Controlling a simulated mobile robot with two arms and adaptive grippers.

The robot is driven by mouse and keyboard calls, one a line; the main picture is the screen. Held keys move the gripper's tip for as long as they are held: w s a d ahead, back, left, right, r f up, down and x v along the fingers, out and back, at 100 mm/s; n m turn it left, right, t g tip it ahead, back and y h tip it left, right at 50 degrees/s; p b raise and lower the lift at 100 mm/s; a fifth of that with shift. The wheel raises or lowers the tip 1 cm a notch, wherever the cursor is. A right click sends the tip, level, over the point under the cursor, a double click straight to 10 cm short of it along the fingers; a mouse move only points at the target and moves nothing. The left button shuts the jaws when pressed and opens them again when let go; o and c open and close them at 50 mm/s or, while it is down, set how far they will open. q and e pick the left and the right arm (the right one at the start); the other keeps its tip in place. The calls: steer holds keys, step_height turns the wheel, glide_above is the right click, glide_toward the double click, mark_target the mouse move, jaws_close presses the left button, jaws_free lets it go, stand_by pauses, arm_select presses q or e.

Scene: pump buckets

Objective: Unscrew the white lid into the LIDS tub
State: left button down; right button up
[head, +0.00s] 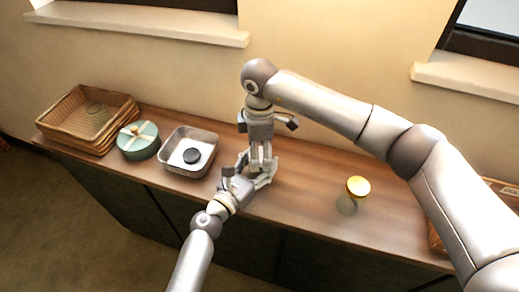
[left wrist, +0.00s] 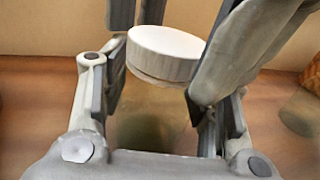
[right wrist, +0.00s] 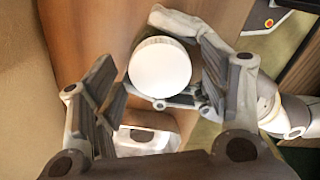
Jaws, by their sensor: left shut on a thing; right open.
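The white lid (left wrist: 165,55) sits on a pale, see-through jar (left wrist: 150,115), seen in the left wrist view. My left gripper (head: 250,172) is shut on this jar, with its fingers on either side. The white lid also shows round and face-on in the right wrist view (right wrist: 160,67). My right gripper (head: 262,162) comes down from above and is open, its fingers on either side of the lid. In the head view the grippers hide most of the jar and lid. A grey metal tub (head: 206,143) with a black lid (head: 192,156) inside stands to the left; no label is readable.
A green round tin (head: 138,148) with a ribbon and stacked wicker baskets (head: 72,132) are at the left. Another basket (head: 436,240) shows partly behind my right arm. The wall runs behind.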

step_height(320, 180, up, 8)
steer(key=shift+f, duration=0.1)
steer(key=shift+c, duration=0.3)
steer(key=shift+f, duration=3.95)
steer(key=c, duration=0.9)
steer(key=o, duration=1)
steer(key=shift+c, duration=0.2)
steer(key=shift+r, duration=0.15)
